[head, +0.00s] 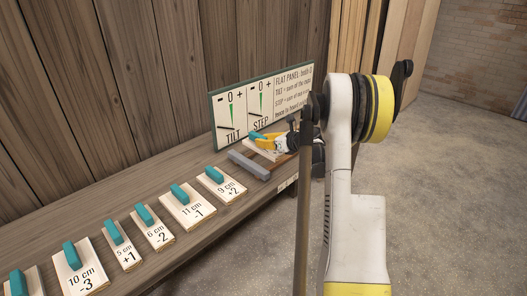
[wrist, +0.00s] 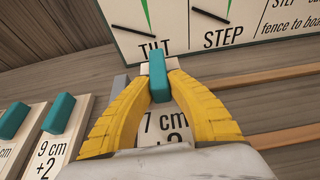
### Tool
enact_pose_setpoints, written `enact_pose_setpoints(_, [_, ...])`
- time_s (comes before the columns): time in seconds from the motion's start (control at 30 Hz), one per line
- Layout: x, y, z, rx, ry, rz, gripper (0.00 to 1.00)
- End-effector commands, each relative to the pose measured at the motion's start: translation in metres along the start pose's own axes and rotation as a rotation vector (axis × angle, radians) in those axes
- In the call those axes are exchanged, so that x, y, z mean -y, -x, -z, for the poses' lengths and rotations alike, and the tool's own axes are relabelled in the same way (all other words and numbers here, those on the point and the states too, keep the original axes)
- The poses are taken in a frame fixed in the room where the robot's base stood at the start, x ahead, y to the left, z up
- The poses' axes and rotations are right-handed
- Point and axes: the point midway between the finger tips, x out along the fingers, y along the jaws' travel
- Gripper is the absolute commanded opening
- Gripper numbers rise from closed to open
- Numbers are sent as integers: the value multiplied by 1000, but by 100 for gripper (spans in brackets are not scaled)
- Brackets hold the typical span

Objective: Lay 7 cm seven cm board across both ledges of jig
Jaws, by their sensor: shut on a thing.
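My gripper (wrist: 159,88) is shut on the teal handle of the 7 cm board (wrist: 172,128), marked +2. The board's pale face shows between the yellow fingers; the fingers and palm hide much of it. In the head view my gripper (head: 262,139) holds the board (head: 258,151) at the jig, just behind its grey bar (head: 248,165). The jig's two wooden ledges (wrist: 265,77) (wrist: 275,140) run to the right of the board in the wrist view. The board is over their left end; I cannot tell whether it touches them.
A panel (head: 262,100) with TILT and STEP gauges stands behind the jig. Several other boards with teal handles, including the 9 cm (head: 219,185) and 11 cm (head: 188,207) ones, lie in a row along the bench. A wooden wall (head: 150,80) rises behind it. Open floor lies right.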

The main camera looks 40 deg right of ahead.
Motion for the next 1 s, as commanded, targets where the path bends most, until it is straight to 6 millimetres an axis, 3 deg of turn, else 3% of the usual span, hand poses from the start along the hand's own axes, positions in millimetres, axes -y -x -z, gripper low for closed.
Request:
enact_pose_setpoints(0.2, [0, -13, 33, 0, 0, 0, 0])
enact_pose_setpoints(0.6, [0, -15, 38, 0, 0, 0, 0])
enact_pose_setpoints(0.63, [0, -14, 37, 0, 0, 0, 28])
enact_pose_setpoints(0.67, [0, -14, 36, 0, 0, 0, 38])
enact_pose_setpoints(1.0, [0, -13, 34, 0, 0, 0, 38])
